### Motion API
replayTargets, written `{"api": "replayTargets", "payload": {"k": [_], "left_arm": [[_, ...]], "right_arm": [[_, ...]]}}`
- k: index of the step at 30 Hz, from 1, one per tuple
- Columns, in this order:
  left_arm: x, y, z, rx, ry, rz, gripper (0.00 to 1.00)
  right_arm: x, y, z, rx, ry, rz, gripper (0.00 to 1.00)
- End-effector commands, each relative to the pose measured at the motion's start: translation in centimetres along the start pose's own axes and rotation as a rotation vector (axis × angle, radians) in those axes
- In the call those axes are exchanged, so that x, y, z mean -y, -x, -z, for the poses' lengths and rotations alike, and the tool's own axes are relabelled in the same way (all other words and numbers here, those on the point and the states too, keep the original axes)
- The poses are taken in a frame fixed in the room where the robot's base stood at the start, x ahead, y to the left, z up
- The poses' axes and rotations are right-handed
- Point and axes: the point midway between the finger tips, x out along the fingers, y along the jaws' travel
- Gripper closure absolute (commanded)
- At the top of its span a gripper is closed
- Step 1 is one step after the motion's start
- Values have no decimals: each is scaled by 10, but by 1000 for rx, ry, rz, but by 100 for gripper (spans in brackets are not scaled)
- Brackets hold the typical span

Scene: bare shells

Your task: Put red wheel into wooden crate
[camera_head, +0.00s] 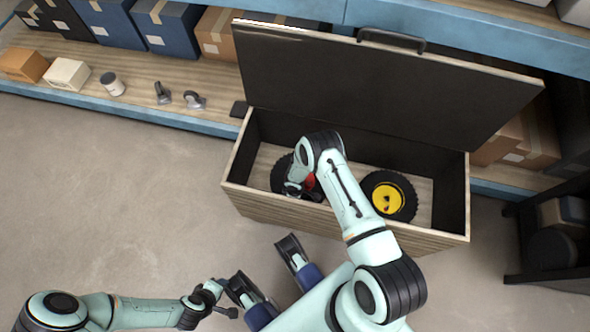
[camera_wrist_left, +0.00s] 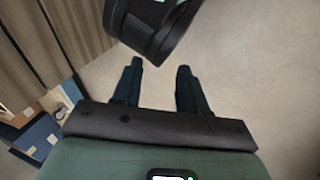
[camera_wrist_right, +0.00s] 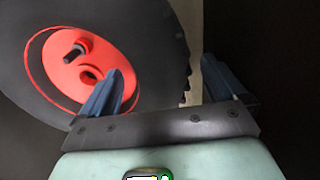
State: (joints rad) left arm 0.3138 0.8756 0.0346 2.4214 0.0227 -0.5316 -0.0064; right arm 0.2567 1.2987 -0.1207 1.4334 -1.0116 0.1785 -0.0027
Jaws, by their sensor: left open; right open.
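The wooden crate (camera_head: 330,219) stands open with its dark lid (camera_head: 380,85) tilted up behind it. The red wheel (camera_head: 281,174), a black tyre with a red hub, is inside the crate at the left, partly hidden by my right arm. My right gripper (camera_head: 300,190) is down in the crate at this wheel. In the right wrist view the red wheel (camera_wrist_right: 85,60) is close, and the open right gripper (camera_wrist_right: 165,90) has one finger over the hub and the other beyond the tyre's edge. My left gripper (camera_head: 222,300) is open and empty above the floor; its fingers show in the left wrist view (camera_wrist_left: 158,80).
A wheel with a yellow hub (camera_head: 388,196) lies in the crate's right part. A shelf (camera_head: 140,93) behind holds boxes, a white can (camera_head: 112,84) and casters (camera_head: 194,99). A dark rack (camera_head: 552,240) stands at the right. The floor (camera_head: 120,200) at left is clear.

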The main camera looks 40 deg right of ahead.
Motion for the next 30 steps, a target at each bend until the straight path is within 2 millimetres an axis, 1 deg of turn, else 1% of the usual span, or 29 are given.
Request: {"api": "replayTargets", "payload": {"k": [2,5,12,15,18,21,24,30], "left_arm": [[-1,3,-3,10,-1,-1,57],[-3,9,-10,29,-3,-2,57],[-10,29,-35,103,-9,-6,57],[-12,35,-44,128,-11,-7,57],[-13,39,-51,151,-12,-7,57],[-14,42,-55,163,-13,-8,57],[-14,43,-57,169,-14,-8,57],[-14,43,-57,170,-14,-8,57]], "right_arm": [[0,4,0,-1,-1,0,3],[-1,18,1,-2,1,-2,3],[-1,72,1,-2,2,-2,3],[-1,91,1,-2,-1,-2,3],[-1,106,1,-2,0,-2,3],[0,116,1,-1,1,-1,3],[0,121,0,0,1,0,3],[0,122,0,0,1,1,3]]}}
